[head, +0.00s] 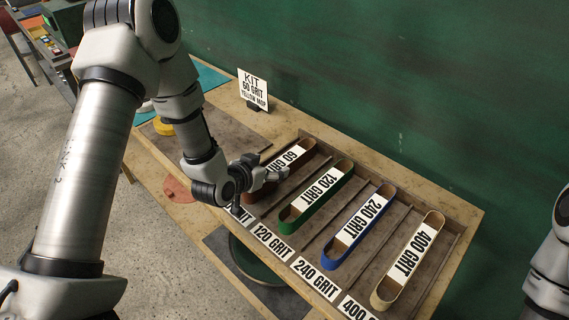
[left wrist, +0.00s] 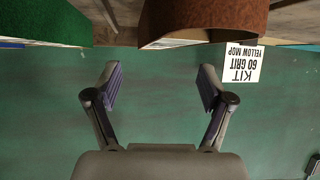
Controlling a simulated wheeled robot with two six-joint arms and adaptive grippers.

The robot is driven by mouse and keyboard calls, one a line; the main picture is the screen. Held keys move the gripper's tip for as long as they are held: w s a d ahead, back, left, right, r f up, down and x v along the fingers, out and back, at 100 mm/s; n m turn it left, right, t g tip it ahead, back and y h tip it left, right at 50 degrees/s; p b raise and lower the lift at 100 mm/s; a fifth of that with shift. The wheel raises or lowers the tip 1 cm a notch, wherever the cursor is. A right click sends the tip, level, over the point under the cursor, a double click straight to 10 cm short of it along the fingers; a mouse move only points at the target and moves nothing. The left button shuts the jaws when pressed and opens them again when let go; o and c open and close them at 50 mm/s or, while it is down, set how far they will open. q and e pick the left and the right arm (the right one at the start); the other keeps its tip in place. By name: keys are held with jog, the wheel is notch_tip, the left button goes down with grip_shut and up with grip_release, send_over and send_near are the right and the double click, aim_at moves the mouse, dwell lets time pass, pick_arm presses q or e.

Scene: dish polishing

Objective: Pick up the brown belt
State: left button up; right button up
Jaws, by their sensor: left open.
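The brown belt (head: 304,151) labelled 60 GRIT lies in the leftmost slot of the wooden tray in the head view. My left gripper (head: 276,174) is over the near part of this belt and hides some of it. In the left wrist view the brown belt (left wrist: 205,18) is at the top centre, beyond the fingertips. My left gripper (left wrist: 160,78) is open there, with nothing between its fingers. Of my right arm, only a part shows at the right edge of the head view; its gripper is out of view.
The green belt (head: 316,192), blue belt (head: 358,226) and cream belt (head: 410,262) lie in neighbouring slots with raised dividers. A kit sign (head: 252,88) stands behind the tray, reading 60 GRIT, YELLOW MOP. A green wall (head: 420,80) rises behind the table.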

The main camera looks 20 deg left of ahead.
aim_at(280, 163)
pick_arm(q)
jog(key=x, duration=0.2)
jog(key=p+x, duration=0.1)
jog(key=x, duration=0.2)
jog(key=shift+a+f, duration=0.1)
jog(key=shift+f, duration=0.25)
jog(key=shift+s+r, duration=0.15)
jog(key=shift+c, duration=1)
jog(key=shift+s+r, duration=0.1)
jog(key=shift+s, duration=0.05)
jog(key=c, duration=1.2)
